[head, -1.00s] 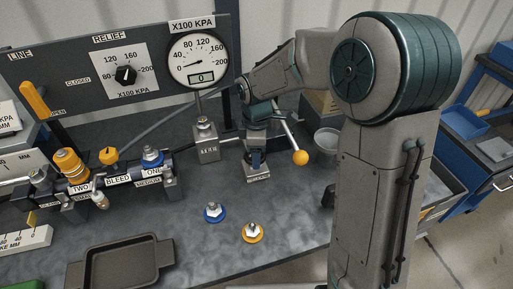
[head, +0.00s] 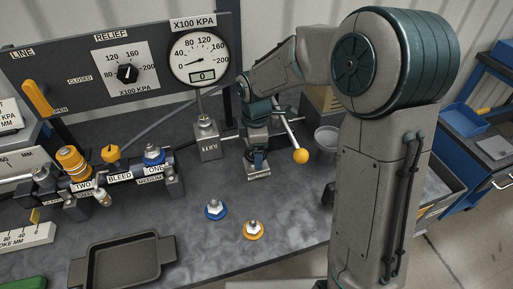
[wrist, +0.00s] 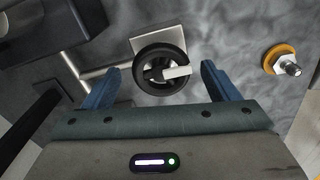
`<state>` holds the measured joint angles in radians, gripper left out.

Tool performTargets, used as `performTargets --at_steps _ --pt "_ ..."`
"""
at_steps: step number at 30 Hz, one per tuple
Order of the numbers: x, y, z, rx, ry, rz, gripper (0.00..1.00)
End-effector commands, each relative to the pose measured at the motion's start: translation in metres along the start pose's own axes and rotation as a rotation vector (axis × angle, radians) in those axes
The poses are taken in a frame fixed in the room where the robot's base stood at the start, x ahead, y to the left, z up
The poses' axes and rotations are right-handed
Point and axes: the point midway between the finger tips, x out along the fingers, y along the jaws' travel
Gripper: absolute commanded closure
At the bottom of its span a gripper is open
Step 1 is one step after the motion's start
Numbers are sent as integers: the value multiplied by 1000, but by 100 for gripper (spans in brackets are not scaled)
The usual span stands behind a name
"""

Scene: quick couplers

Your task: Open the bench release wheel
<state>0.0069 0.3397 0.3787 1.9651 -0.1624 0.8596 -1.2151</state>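The release wheel (wrist: 152,72) is a small black ring with a pale bar across its hub, seen in the wrist view beside a light square plate (wrist: 158,37). My gripper (wrist: 160,69) is open, with one blue finger to the left of the wheel and one to the right. Gaps show between the wheel and both fingers, and nothing is held. How high the fingers are relative to the wheel is hard to tell. In the head view my gripper (head: 256,150) points down over a labelled block (head: 258,174) on the bench and hides the wheel.
A lever with a yellow ball (head: 300,156) sticks out right of my gripper. A blue coupler (head: 215,209) and an orange coupler (head: 253,230) stand in front. A pressure gauge (head: 199,57) rises behind left.

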Motion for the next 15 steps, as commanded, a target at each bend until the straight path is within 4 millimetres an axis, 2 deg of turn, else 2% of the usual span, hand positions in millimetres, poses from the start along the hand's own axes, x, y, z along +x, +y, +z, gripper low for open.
performTargets --at_steps 8,11,15 --pt "-1 0 2 4 -2 -3 19" --pt "-11 0 2 5 -2 0 19" --pt "-36 0 2 4 -1 2 19"
